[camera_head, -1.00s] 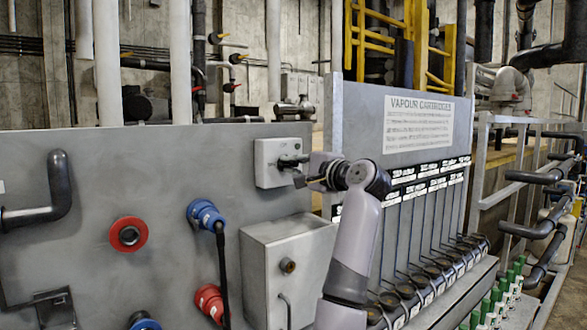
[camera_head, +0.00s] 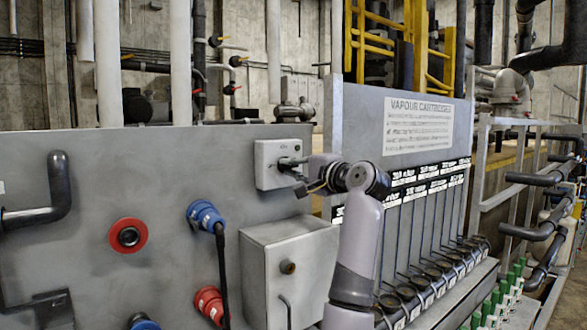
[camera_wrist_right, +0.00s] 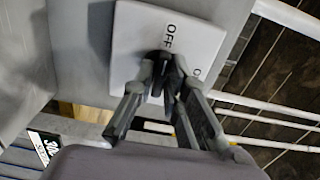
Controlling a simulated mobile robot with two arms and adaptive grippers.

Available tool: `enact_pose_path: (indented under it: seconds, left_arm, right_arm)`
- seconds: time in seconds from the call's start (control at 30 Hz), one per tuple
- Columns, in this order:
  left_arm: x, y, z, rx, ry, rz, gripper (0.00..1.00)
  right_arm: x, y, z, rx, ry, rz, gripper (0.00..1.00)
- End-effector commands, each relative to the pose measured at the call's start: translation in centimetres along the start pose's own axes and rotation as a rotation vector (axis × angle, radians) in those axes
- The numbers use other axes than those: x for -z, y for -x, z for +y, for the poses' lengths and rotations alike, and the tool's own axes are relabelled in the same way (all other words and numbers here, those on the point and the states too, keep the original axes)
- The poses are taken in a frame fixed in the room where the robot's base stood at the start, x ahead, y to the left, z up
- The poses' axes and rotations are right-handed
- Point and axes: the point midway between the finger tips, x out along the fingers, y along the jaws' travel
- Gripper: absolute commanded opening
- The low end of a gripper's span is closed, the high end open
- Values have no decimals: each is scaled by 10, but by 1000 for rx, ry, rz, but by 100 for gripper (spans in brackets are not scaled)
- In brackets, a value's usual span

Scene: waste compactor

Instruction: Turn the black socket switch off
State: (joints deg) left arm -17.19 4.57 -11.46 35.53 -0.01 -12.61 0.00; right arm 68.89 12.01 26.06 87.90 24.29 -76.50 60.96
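The black socket switch (camera_wrist_right: 168,62) is a dark knob on a pale box (camera_head: 266,155) fixed to the grey panel. In the right wrist view, "OFF" and part of another mark are printed on the box face beside the knob. My right gripper (camera_wrist_right: 165,70) is at the knob, with its two fingertips close together on either side of it. The fingers partly hide the knob, and I cannot tell whether they press on it. In the head view, the right gripper (camera_head: 297,176) is just right of the box front. My left gripper is not in view.
Below the box is a grey cabinet (camera_head: 287,238) with a knob. Blue (camera_head: 206,214) and red (camera_head: 128,235) sockets sit on the panel to the left. The vapour cartridges rack (camera_head: 425,215) stands close behind my right arm on the right.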

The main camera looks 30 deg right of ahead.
Motion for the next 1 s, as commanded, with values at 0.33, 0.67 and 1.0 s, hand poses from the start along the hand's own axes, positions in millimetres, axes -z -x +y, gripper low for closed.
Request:
enact_pose_path:
  seconds: [0.33,0.67,1.0]
  left_arm:
    - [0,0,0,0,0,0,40]
    - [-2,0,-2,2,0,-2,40]
    - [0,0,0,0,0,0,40]
  right_arm:
    - [0,0,0,1,-2,0,30]
    - [1,13,-1,4,-2,3,30]
    - [1,83,-1,4,-1,3,30]
